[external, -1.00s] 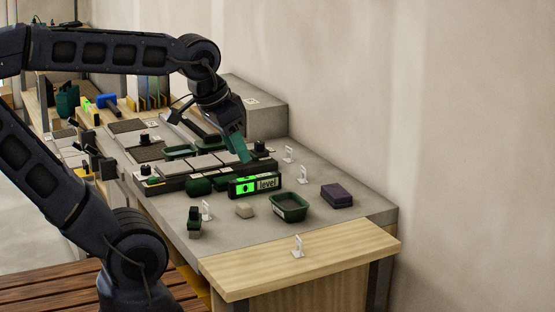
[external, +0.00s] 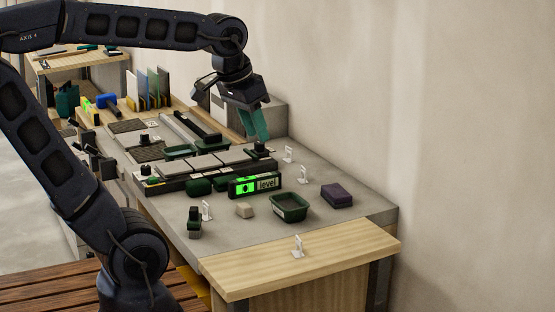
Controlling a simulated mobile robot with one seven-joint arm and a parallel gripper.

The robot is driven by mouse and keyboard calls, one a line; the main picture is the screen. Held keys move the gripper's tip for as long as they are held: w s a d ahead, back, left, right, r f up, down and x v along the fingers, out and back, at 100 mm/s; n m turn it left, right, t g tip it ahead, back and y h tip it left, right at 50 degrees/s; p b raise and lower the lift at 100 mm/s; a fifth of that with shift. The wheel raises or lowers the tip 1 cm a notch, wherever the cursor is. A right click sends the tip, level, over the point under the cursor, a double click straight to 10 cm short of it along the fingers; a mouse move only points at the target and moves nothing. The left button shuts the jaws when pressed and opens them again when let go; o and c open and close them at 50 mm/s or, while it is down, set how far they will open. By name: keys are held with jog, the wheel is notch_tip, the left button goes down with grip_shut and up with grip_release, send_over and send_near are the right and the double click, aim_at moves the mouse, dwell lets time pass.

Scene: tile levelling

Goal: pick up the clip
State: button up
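Several small white upright clips stand on the grey worktop. One clip (external: 288,153) is right of the tile row, with another clip (external: 304,173) just in front of it. A third clip (external: 207,210) is at the front left, and one more clip (external: 297,246) is on the wooden front board.
A row of grey tiles (external: 204,162) lies behind a green-lit level display (external: 255,185). A green tray (external: 289,206), a purple block (external: 336,195), a beige block (external: 245,210) and a dark green object (external: 195,222) stand in front. A wall bounds the right.

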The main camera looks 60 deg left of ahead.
jog(key=w+a+r+n+g, duration=0.1)
jog(key=w+a+n, duration=0.1)
jog(key=w+a, duration=0.45)
jog(key=w+a+n+g, duration=0.1)
jog(key=w+a+n, duration=0.15)
jog(key=w, duration=0.65)
jog(key=w+a+r+n+g, duration=0.1)
jog(key=w+a+n, duration=0.1)
jog(key=w+a, duration=0.45)
jog(key=n+g+h, duration=0.2)
jog(key=n+h, duration=0.3)
jog(key=n, duration=0.3)
send_over(303, 167)
jog(key=w+a, duration=0.1)
jog(key=a, duration=0.3)
notch_tip(303, 167, down, 26)
jog(key=x, duration=0.4)
jog(key=shift+w+d+f, duration=0.15)
jog(key=shift+d+f, duration=0.05)
jog(key=shift+f, duration=0.15)
jog(key=shift+x, duration=2.8)
grip_shut()
